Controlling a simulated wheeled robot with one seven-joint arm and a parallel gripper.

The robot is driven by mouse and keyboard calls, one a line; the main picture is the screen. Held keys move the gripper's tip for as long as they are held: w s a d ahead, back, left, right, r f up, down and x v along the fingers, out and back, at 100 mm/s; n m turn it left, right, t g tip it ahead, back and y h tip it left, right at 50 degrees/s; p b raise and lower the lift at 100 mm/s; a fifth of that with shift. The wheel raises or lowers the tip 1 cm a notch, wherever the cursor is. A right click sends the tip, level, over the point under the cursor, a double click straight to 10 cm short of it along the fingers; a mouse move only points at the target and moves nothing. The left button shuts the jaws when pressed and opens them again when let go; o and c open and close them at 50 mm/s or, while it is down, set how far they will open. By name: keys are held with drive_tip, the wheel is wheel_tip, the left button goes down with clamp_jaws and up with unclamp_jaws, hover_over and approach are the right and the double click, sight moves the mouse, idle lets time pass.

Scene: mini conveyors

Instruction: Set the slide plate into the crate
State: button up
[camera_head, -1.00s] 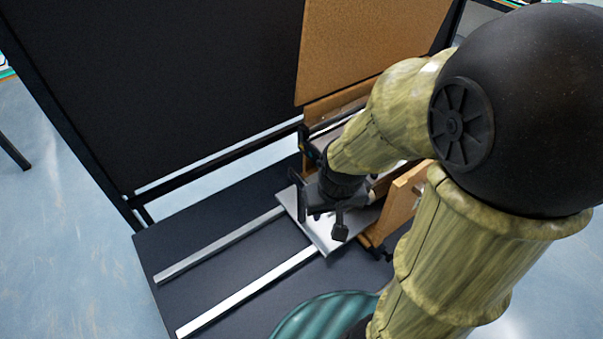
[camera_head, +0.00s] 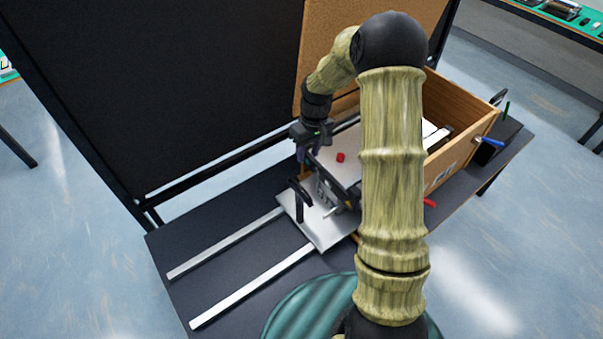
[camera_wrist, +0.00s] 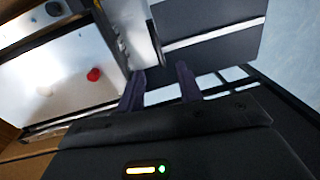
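A flat silver plate (camera_head: 322,231), which looks like the slide plate, lies at the inner ends of two rails, outside the crate. A black handle and a grey metal bracket stand on it. The wooden crate (camera_head: 478,97) is open-topped, behind and right of the plate; my arm hides part of it. A pale panel with a red knob (camera_head: 340,157) lies at the crate's near end; the knob also shows in the wrist view (camera_wrist: 93,74). My gripper (camera_head: 304,152) is above and behind the silver plate. In the wrist view its fingers (camera_wrist: 160,70) are apart with nothing between them.
Two silver rails (camera_head: 225,243) run across the dark table (camera_head: 200,275) to the front left, with bare room around them. A tall black panel (camera_head: 150,90) stands behind. Blue (camera_head: 491,142) and red (camera_head: 429,203) handles stick out near the crate's right side.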

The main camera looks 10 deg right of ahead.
sight(300, 186)
drive_tip(key=shift+n+g+y, duration=0.3)
drive_tip(key=shift+n+y, duration=0.1)
drive_tip(key=w+p, duration=0.1)
drive_tip(key=w+d+f, duration=0.1)
drive_tip(key=w, duration=0.1)
drive_tip(key=w+p, duration=0.1)
drive_tip(key=shift+w+d+f+p, duration=0.15)
drive_tip(key=shift+d+p, duration=0.15)
drive_tip(key=shift+d, duration=0.1)
drive_tip(key=shift+f, duration=0.1)
drive_tip(key=a+f+p, duration=0.1)
drive_tip(key=f+p, duration=0.1)
drive_tip(key=f, duration=0.3)
drive_tip(key=a+f+p, duration=0.1)
drive_tip(key=f+p, duration=0.1)
drive_tip(key=f, duration=0.4)
drive_tip(key=s+a+f+p, duration=0.1)
drive_tip(key=f+p, duration=0.2)
drive_tip(key=f, duration=0.2)
drive_tip(key=shift+s+f, duration=0.1)
drive_tip(key=shift+f, duration=0.3)
drive_tip(key=shift+c, duration=0.5)
clamp_jaws()
